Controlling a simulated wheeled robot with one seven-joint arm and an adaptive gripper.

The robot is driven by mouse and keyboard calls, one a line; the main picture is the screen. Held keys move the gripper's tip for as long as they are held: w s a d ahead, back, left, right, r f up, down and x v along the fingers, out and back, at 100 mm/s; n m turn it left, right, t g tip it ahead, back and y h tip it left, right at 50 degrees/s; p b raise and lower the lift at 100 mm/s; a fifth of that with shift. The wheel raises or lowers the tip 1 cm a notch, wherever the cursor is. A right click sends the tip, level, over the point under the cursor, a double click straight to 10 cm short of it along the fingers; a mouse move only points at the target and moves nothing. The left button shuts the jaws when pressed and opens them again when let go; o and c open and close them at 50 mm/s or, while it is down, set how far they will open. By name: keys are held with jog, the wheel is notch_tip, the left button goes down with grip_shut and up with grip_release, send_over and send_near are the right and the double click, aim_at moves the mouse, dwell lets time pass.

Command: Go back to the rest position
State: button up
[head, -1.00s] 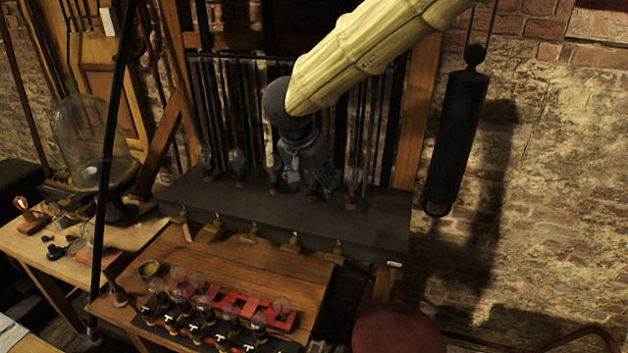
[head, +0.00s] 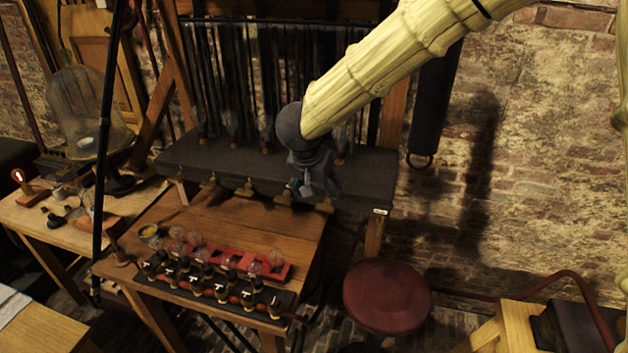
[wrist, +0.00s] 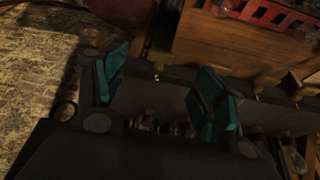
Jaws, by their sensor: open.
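My gripper (head: 316,188) hangs in front of the right part of the dark shelf (head: 230,178) in the head view, at the end of my pale yellow arm. In the wrist view my gripper (wrist: 165,95) shows two teal-padded fingers spread wide, with nothing held between them. The dark shelf (wrist: 150,98) lies behind the fingers there. Several glass jars or bulbs stand on the shelf in front of the dark rods; those behind my gripper are hidden.
A wooden table (head: 240,222) below holds a red rack (head: 235,262) with several bulbs. A red round stool (head: 387,297) stands to its right. A glass dome (head: 85,115) is at left. A dark cylinder (head: 432,105) hangs by the brick wall. A wooden block (head: 500,330) is at lower right.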

jog(key=s+d+f+n+b, duration=0.15)
jog(key=s+d+f, duration=0.25)
jog(key=f, duration=0.8)
jog(key=s+d+f+b, duration=0.3)
jog(key=s+d+f, duration=0.15)
jog(key=f, duration=0.75)
jog(key=s+d+f+n+b, duration=0.15)
jog(key=s+d+f, duration=0.3)
jog(key=f, duration=0.75)
jog(key=s+d+f+g+b, duration=0.1)
jog(key=s+d+f, duration=0.1)
jog(key=s+f, duration=0.4)
jog(key=s+d+f+n+g+y+b, duration=0.1)
jog(key=s+f, duration=0.5)
jog(key=s, duration=0.6)
jog(key=s+d+f+g+y+b, duration=0.1)
jog(key=s+d+f+g+b, duration=0.1)
jog(key=s+f, duration=0.4)
jog(key=s+d+b, duration=0.1)
jog(key=s, duration=0.3)
jog(key=shift+w+d, duration=0.1)
